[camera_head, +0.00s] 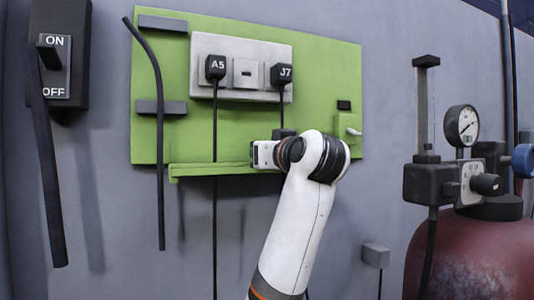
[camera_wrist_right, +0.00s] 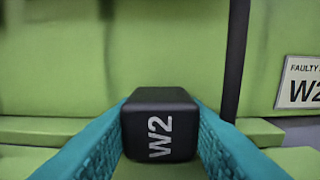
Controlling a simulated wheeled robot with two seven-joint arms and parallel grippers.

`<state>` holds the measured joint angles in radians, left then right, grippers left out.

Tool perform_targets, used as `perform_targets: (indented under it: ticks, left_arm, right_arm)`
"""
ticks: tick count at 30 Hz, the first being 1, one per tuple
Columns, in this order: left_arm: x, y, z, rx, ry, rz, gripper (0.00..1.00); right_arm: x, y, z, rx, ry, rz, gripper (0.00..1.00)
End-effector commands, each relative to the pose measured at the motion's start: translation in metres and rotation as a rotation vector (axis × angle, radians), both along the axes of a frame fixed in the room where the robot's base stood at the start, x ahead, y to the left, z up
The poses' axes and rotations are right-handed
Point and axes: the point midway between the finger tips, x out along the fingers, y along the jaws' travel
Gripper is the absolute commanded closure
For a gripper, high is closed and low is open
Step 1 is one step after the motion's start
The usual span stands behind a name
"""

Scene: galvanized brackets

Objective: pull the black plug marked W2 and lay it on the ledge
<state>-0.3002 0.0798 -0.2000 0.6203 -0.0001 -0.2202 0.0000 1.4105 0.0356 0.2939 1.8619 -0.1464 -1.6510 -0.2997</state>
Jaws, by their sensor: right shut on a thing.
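The black plug marked W2 (camera_wrist_right: 158,125) sits between the teal fingers of my right gripper (camera_wrist_right: 160,135) in the right wrist view. The gripper is shut on it, and its W2 mark reads sideways. In the head view my right gripper (camera_head: 264,153) is at the right end of the green ledge (camera_head: 210,171), low on the green board. The plug is not clearly visible there. Whether it touches the ledge I cannot tell. The middle socket (camera_head: 246,73) of the pale panel is empty. My left gripper is not in view.
Plugs A5 (camera_head: 215,67) and J7 (camera_head: 281,73) sit in the panel (camera_head: 236,48), with cables hanging down. A tag reading FAULTY and W2 (camera_wrist_right: 302,82) is at the right in the wrist view. A gauge (camera_head: 461,126) and red tank (camera_head: 470,255) stand at right.

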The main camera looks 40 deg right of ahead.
Motion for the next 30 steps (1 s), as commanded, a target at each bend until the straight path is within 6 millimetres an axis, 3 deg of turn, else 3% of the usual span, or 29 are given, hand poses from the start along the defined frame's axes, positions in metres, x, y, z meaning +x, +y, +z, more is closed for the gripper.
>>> perform_targets:
  ticks: [10, 11, 14, 15, 21, 27, 30]
  left_arm:
    - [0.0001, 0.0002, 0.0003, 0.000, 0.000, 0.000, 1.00]
    - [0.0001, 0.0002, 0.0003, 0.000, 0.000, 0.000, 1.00]
    - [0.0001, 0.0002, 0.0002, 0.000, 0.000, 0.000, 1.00]
    - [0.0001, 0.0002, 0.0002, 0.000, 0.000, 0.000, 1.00]
    - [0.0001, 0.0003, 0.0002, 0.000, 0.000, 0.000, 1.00]
    - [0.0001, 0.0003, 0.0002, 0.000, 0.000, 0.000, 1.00]
    - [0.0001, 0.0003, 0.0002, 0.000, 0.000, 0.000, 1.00]
  right_arm:
    - [-0.0002, -0.0001, 0.0005, 0.000, -0.001, -0.001, 1.00]
    - [-0.0002, -0.0001, 0.0005, 0.000, -0.001, -0.001, 0.59]
    - [-0.0002, -0.0001, 0.0005, 0.000, 0.000, -0.001, 0.43]
    - [-0.0002, -0.0001, 0.0004, 0.000, 0.000, -0.001, 0.39]
    - [-0.0001, -0.0002, 0.0002, 0.000, 0.000, -0.001, 0.37]
    - [-0.0001, -0.0002, 0.0002, 0.000, 0.000, -0.001, 0.04]
    - [-0.0001, -0.0002, 0.0002, 0.000, 0.000, -0.001, 0.02]
